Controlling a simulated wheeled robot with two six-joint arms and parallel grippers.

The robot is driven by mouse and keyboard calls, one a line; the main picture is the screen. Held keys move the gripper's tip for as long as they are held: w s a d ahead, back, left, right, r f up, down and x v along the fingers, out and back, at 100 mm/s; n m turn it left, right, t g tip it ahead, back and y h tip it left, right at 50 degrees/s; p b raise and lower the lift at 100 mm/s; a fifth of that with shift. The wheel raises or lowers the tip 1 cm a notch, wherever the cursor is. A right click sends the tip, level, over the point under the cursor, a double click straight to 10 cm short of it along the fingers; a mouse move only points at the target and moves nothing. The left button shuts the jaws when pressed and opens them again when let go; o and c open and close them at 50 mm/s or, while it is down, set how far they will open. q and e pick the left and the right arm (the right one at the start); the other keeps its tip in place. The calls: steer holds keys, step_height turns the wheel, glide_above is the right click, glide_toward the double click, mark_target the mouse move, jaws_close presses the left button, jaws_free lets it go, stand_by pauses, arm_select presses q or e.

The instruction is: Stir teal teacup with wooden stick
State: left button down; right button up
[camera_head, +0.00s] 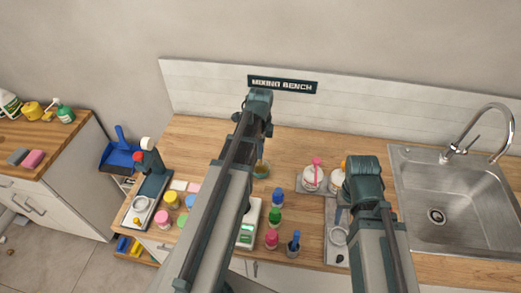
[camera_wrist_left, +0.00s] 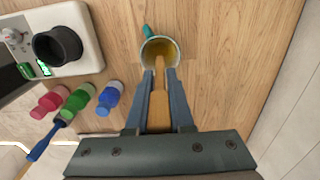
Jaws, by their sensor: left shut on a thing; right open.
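The teal teacup (camera_wrist_left: 160,47) stands on the wooden bench with amber liquid inside. Its teal handle shows at the upper left of the rim in the left wrist view. In the head view the teacup (camera_head: 262,170) is partly hidden by my left arm. My left gripper (camera_wrist_left: 161,75) is shut on the wooden stick (camera_wrist_left: 158,108). The stick's far end is at the cup's opening, over or in the liquid; its depth is unclear. My right gripper (camera_head: 352,190) is open, with its fingers mostly hidden by its own wrist, away from the cup.
The sink (camera_head: 437,190) is far right. Bare wood lies behind the cup.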

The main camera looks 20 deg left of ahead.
arm_select(q)
steer(key=shift+r+p, duration=2.3)
steer(key=shift+r, duration=0.2)
steer(key=shift+f, duration=0.1)
